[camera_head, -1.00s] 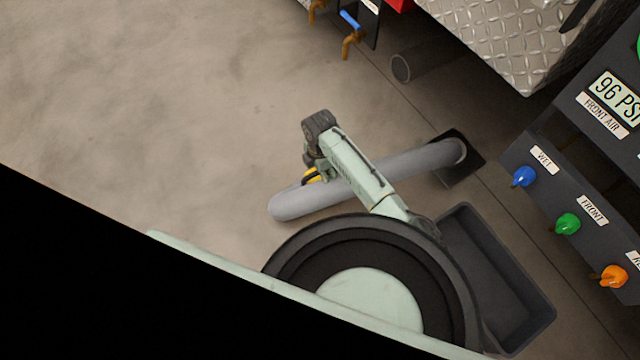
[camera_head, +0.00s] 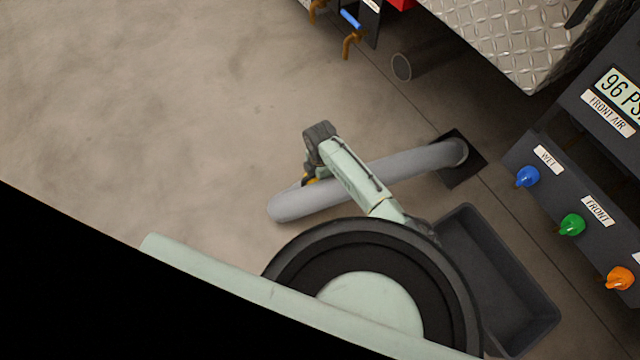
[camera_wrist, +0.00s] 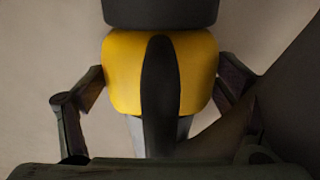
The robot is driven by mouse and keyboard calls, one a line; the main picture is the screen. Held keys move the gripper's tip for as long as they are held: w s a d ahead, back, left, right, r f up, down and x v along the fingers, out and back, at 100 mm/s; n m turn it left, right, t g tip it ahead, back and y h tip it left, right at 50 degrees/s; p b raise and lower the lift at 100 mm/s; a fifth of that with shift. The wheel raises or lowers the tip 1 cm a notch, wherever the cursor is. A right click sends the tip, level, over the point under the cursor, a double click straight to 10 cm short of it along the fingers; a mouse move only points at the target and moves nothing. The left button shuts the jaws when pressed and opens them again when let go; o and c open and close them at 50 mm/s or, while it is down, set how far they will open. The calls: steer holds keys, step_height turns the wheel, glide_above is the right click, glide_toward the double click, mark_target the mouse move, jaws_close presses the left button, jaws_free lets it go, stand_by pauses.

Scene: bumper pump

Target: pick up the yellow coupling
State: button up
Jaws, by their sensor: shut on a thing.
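The yellow coupling (camera_wrist: 122,72) fills the middle of the wrist view, with a black band down its front and a dark cylindrical part above it. My gripper (camera_wrist: 160,85) has a finger on each side of the coupling and is shut on it. In the head view my gripper (camera_head: 308,180) is at the left end of my arm, beside the grey hose. Only a small bit of yellow shows there; the rest of the coupling is hidden behind my wrist.
A thick grey hose (camera_head: 290,205) runs from a dark floor plate (camera_head: 460,175) past my arm. A dark open bin (camera_head: 500,270) stands at right. A panel with blue, green and orange knobs (camera_head: 572,224) is at far right. The floor at left is clear.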

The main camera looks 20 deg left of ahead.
steer(key=c, duration=1.1)
steer(key=shift+r, duration=0.15)
